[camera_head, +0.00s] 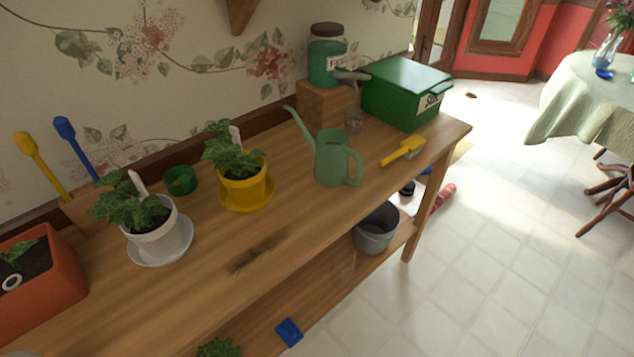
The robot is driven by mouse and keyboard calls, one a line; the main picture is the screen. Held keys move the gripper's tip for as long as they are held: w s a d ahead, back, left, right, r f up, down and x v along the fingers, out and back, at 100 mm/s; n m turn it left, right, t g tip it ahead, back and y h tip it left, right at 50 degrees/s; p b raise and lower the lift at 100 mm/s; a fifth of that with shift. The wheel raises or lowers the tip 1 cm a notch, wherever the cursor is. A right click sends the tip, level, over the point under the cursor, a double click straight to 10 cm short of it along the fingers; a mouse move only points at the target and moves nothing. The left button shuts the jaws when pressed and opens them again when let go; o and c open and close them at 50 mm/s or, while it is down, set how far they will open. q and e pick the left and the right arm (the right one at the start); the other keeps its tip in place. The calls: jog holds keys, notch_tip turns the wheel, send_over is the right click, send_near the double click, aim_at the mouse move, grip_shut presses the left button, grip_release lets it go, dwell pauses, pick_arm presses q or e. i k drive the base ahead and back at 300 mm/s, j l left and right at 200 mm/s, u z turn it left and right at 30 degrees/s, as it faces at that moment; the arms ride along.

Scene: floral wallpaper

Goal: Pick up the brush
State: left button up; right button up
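A small yellow hand tool (403,151), which looks like the brush, lies flat on the wooden bench (320,215) near its right end. Its narrow handle points to the lower left and its wider head to the upper right. The bristles cannot be made out. It lies right of the green watering can (331,160) and in front of the green lidded box (405,92), apart from both. Neither of my grippers is in view.
A dark smudge (255,253) marks the bench. A yellow pot (246,188), a white pot (152,221) and an orange planter (38,283) stand left. A grey bucket (376,232) and a blue item (289,332) are below. Floor is open at right.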

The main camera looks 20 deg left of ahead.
aim_at(413, 145)
jog(key=u, duration=1)
jog(key=i+l+u, duration=0.15)
jog(key=l+u, duration=0.8)
jog(key=l, duration=0.2)
jog(key=l+u, duration=0.5)
jog(key=l, duration=0.1)
